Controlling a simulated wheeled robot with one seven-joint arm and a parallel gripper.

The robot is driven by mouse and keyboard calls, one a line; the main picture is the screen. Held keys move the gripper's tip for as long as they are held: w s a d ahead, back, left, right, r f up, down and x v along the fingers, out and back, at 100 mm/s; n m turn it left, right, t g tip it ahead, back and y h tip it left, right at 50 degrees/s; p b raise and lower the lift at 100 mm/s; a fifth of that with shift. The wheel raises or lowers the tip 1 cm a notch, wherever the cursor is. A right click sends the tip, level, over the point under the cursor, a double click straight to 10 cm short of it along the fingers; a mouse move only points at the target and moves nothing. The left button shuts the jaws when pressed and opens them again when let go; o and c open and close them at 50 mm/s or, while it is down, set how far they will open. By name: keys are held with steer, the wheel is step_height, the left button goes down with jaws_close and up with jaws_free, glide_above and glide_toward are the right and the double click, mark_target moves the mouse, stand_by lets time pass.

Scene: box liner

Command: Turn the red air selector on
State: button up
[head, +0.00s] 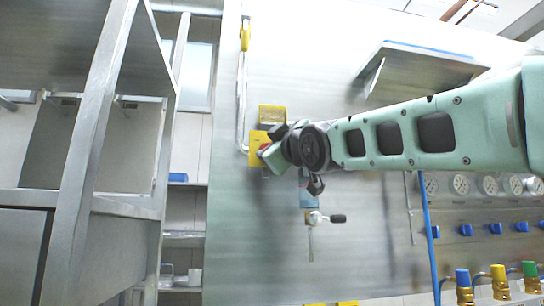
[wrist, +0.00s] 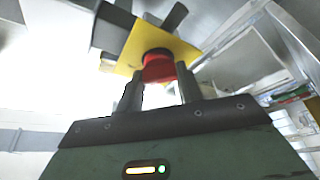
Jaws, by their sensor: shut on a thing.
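The red air selector (wrist: 158,68) is a red knob on a yellow plate (wrist: 140,42), seen in the wrist view. It sits between the two fingers of my gripper (wrist: 160,90), which is shut on it. In the head view, the yellow plate (head: 259,137) is on the grey panel, left of centre. A bit of the red knob (head: 263,149) shows beside my gripper (head: 270,152); my wrist hides most of the rest. I cannot tell the knob's setting from these views.
A valve with a black handle (head: 338,218) is mounted below my wrist. Gauges (head: 460,184) and blue knobs (head: 466,230) line the panel at right. A metal shelf (head: 420,62) juts out above my arm. A metal frame (head: 95,150) stands at left.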

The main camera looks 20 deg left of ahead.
steer(key=shift+f, duration=0.1)
stand_by(0.3)
steer(key=o, duration=1)
steer(key=b+v, duration=1.6)
steer(key=v, duration=0.1)
steer(key=shift+s+d, duration=0.1)
steer(key=shift+s, duration=0.05)
